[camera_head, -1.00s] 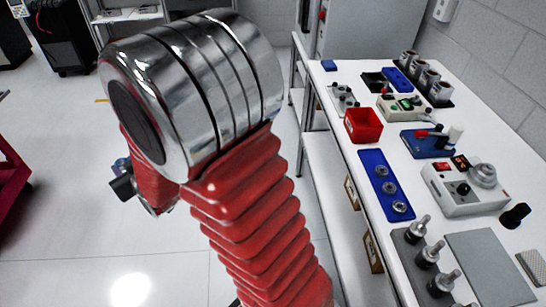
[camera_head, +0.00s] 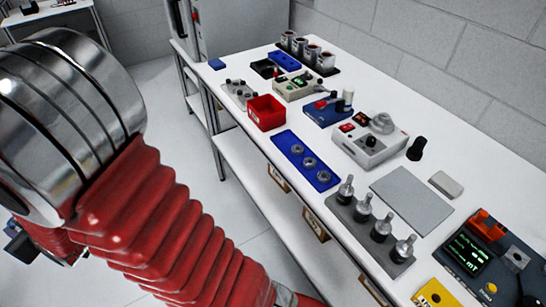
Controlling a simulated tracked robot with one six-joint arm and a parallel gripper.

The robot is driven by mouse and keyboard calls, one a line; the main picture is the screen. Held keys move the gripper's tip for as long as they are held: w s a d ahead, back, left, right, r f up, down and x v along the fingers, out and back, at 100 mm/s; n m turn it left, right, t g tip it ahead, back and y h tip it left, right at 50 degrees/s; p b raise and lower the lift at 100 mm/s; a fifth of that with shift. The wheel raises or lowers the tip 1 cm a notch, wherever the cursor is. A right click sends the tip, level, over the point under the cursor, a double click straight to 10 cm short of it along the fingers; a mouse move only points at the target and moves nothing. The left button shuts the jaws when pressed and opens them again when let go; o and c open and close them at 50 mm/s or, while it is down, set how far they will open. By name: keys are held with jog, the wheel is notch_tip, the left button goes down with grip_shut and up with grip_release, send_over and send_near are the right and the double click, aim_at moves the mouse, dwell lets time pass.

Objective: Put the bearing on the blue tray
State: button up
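Three small metal ring-shaped parts, which look like bearings (camera_head: 309,163), sit in a row on a long blue tray (camera_head: 324,183) near the front edge of the white table. A second, smaller blue tray (camera_head: 284,61) lies at the far end of the table and looks empty. My red and silver arm fills the left of the view, well apart from both trays. Only a dark part near the arm's end shows at the lower left edge. My gripper's fingers do not show, so I cannot see whether they hold anything.
The white table (camera_head: 245,143) is crowded. A red bin (camera_head: 266,113) stands beside the near blue tray. A grey rack with several upright metal-topped parts (camera_head: 370,232), a grey plate (camera_head: 411,199) and a grey instrument (camera_head: 368,148) are close by. Floor is clear left of the table.

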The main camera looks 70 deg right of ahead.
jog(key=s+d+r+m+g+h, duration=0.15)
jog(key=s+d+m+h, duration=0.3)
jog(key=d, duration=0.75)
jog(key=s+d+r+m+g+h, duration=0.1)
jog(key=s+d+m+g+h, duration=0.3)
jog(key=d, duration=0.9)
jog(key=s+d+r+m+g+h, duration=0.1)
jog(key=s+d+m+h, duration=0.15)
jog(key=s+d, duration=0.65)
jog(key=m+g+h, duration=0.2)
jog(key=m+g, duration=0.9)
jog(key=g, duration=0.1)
send_over(280, 145)
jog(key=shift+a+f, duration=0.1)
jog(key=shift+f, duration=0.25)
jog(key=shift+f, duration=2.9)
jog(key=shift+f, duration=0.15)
